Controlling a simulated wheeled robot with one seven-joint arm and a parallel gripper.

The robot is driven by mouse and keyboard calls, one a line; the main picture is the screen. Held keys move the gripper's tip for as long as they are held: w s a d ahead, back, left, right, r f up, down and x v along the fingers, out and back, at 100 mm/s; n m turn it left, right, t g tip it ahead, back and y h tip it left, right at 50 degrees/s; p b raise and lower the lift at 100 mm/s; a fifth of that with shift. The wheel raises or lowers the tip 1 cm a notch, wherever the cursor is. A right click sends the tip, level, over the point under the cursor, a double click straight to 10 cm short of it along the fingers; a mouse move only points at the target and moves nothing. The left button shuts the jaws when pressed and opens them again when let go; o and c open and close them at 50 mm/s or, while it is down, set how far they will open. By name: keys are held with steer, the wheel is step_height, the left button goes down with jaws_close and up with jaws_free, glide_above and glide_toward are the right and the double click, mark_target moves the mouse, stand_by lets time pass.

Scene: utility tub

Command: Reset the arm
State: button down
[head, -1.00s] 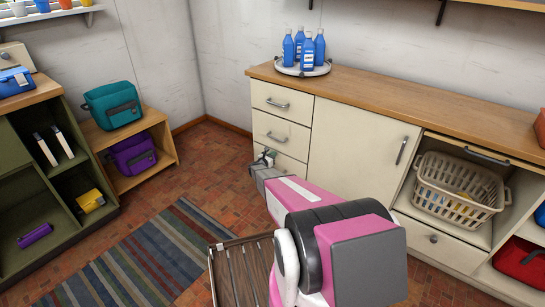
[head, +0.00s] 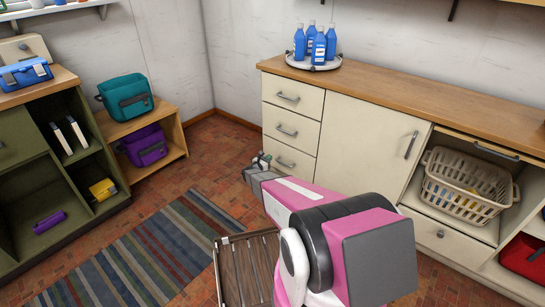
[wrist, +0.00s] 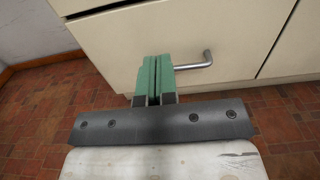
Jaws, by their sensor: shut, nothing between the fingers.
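My gripper (head: 262,160) is at the end of my pink and white arm, in front of the cream drawers on the left of the counter cabinet. In the wrist view its two green fingers (wrist: 155,79) are together with nothing between them. Behind them is a cream drawer front (wrist: 115,45) with a metal handle (wrist: 193,63) just right of the fingertips. I cannot tell whether the fingers touch the drawer front.
A wooden-topped cabinet (head: 400,95) runs along the right, with blue bottles on a round tray (head: 313,65). A laundry basket (head: 465,185) sits in its open bay. A slatted wooden piece (head: 245,265) stands below my arm. A striped rug (head: 150,255) and brick floor lie left.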

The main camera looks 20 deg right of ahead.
steer(key=s+a+r+n+t+y, duration=0.1)
steer(key=a+r+n+t+y, duration=0.3)
steer(key=a+r+n+y, duration=0.75)
steer(key=s+a+r+n+g+y, duration=0.3)
steer(key=s+n, duration=0.5)
steer(key=n, duration=0.8)
steer(key=s+d+r+n+g, duration=0.1)
steer(key=s+r+n+g, duration=0.2)
steer(key=s+n, duration=0.3)
steer(key=s+d+r+n+g, duration=0.1)
steer(key=s+r+n+g, duration=0.2)
steer(key=s+n, duration=0.4)
steer(key=s+d+r+n+g, duration=0.1)
steer(key=s+r+n+g, duration=0.2)
steer(key=s, duration=1.4)
steer(key=n+g, duration=0.2)
steer(key=n, duration=0.1)
steer(key=shift+s+g, duration=0.3)
steer(key=shift+s, duration=0.05)
steer(key=shift+d, duration=0.2)
